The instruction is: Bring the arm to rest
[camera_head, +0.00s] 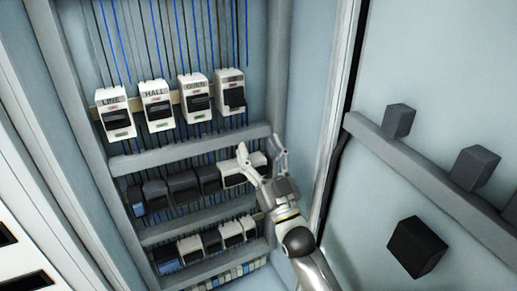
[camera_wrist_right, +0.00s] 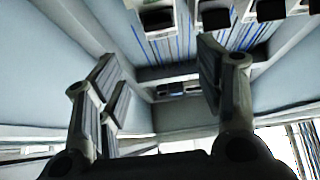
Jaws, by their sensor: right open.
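My right gripper (camera_head: 261,148) is open and empty inside the electrical cabinet, in front of the middle row of modules. Its arm comes up from the bottom of the head view. In the right wrist view the two fingers stand wide apart with nothing between the fingertips (camera_wrist_right: 157,72). A top row of white breakers shows: one labelled LINE (camera_head: 116,114), one HALL (camera_head: 157,105), one OVEN (camera_head: 196,97), and a fourth (camera_head: 230,91) whose label I cannot read. My gripper is below this row and appears apart from it. My left gripper is not in view.
Grey rails (camera_head: 190,153) cross the cabinet between the rows. Lower rows hold dark modules (camera_head: 182,186) and white ones (camera_head: 190,249). The open door at right carries a grey bar (camera_head: 430,180) and black blocks, one large (camera_head: 416,246). The cabinet's side wall (camera_head: 312,100) is close to my gripper.

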